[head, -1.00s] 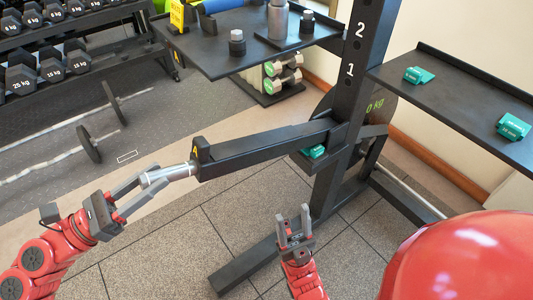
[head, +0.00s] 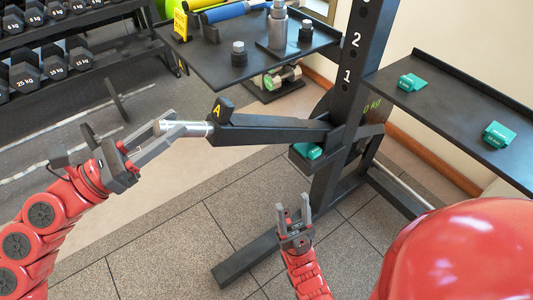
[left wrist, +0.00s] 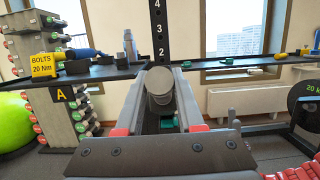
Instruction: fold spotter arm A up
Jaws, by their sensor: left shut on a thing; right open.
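Spotter arm A (head: 265,131) is a black beam with a yellow "A" on a raised block at its free end. It runs left from the black upright (head: 345,95), its free end now slightly higher than its upright end in the head view. A silver round handle (head: 190,129) sticks out of the free end. My left gripper (head: 163,127) is shut on this handle. In the left wrist view the handle's round end (left wrist: 159,83) lies between the two fingers, and most of the beam is hidden behind it. My right gripper (head: 294,220) is open and empty, low beside the upright.
A right shelf (head: 465,120) holds green blocks. A dumbbell rack (head: 60,90) stands at the back left.

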